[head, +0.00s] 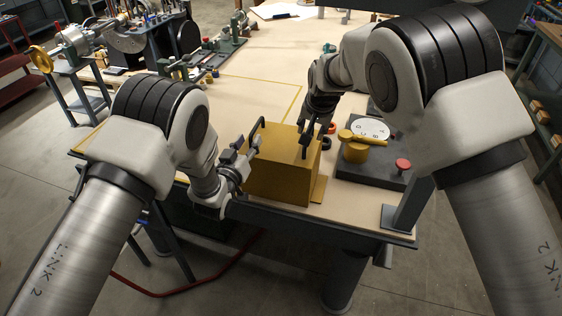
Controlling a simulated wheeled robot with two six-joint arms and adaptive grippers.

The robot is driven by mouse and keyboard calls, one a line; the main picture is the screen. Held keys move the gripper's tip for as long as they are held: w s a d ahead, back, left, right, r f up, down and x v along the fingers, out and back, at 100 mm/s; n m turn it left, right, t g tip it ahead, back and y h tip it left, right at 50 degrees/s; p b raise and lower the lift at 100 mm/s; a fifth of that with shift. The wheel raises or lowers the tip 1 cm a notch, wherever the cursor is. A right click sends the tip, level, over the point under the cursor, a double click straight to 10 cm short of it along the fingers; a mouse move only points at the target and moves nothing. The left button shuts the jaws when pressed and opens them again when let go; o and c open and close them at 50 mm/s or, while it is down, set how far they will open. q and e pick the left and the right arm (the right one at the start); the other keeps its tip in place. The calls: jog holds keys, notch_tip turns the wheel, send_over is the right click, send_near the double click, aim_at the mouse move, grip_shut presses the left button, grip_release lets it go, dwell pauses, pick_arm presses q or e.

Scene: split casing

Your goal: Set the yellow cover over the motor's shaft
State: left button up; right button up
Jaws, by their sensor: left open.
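The yellow cover (275,178) is a box near the table's front edge, with a black handle at its left and another at its right. A flat yellow strip (319,190) shows at its lower right. My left gripper (251,153) is open beside the cover's left side, close to the left handle (262,124). My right gripper (307,138) is at the right handle on top of the cover; its fingers are dark and small, and I cannot tell whether they are closed on it. I cannot make out the motor's shaft; the cover and arms block part of the view.
A dark grey block (352,173) right of the cover carries a white dial (370,128), a yellow cylinder (356,151) and a red knob (403,164). Small red and black rings lie behind the cover. Fixtures stand at the back left. The table's middle (240,95) is clear.

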aim_at(250, 136)
pick_arm(q)
jog(key=x, duration=0.3)
jog(key=shift+w, duration=0.15)
pick_arm(e)
jog(key=x, duration=0.3)
jog(key=shift+w+f, duration=0.1)
jog(key=shift+f, duration=0.05)
pick_arm(q)
jog(key=shift+w+d+r, duration=0.1)
jog(key=shift+w+r, duration=0.05)
jog(key=shift+w, duration=0.35)
pick_arm(e)
jog(key=shift+w+a+f, duration=0.1)
jog(key=shift+a+f, duration=0.1)
jog(key=shift+f, duration=0.25)
pick_arm(q)
jog(key=shift+w+d, duration=0.1)
jog(key=shift+w, duration=0.05)
pick_arm(e)
jog(key=shift+w+d+f, duration=0.1)
jog(key=shift+f, duration=0.05)
pick_arm(q)
grip_shut()
pick_arm(e)
grip_shut()
